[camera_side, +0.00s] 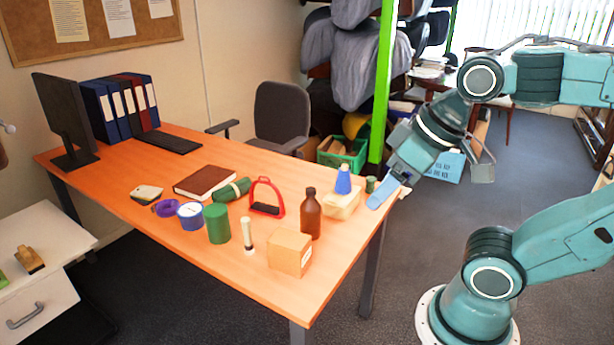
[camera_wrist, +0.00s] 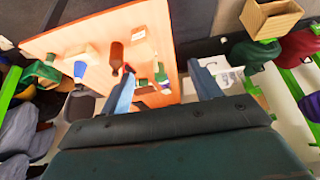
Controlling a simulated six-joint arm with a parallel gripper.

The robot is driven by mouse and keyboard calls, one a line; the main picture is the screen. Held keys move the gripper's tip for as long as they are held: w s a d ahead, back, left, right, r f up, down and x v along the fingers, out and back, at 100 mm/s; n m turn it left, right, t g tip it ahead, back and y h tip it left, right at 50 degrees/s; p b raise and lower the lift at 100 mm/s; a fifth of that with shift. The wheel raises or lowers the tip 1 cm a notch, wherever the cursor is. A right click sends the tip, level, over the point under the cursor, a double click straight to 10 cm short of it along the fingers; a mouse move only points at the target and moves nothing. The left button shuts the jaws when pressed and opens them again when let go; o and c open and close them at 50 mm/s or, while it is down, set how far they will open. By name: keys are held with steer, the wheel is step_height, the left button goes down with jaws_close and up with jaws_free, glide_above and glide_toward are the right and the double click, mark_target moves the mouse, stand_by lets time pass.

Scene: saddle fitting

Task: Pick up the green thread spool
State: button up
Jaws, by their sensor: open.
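The green thread spool (camera_side: 371,184) is a small dark green upright cylinder near the right end of the orange table. I cannot tell surely which green shape in the wrist view is the spool.
On the table (camera_side: 165,248) stand a brown bottle (camera_side: 311,214), a cardboard box (camera_side: 289,251), a red stirrup (camera_side: 266,198), a larger green cylinder (camera_side: 217,223) and a white-and-black stick (camera_side: 248,237). A bright green post (camera_side: 383,85) rises behind the table.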

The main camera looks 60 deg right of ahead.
steer(key=shift+w, duration=0.1)
steer(key=w+d+r+m+g+h, duration=0.15)
steer(key=w+d+m, duration=0.45)
steer(key=w+d, duration=1.1)
steer(key=m+g+h, duration=0.3)
steer(key=m, duration=0.5)
glide_above(371, 180)
steer(key=s+a, duration=0.2)
steer(key=a, duration=0.2)
step_height(371, 180, down, 24)
steer(key=shift+w+a+r, duration=0.1)
steer(key=shift+w, duration=0.1)
steer(key=shift+w+x, duration=0.2)
steer(key=shift+x, duration=4.1)
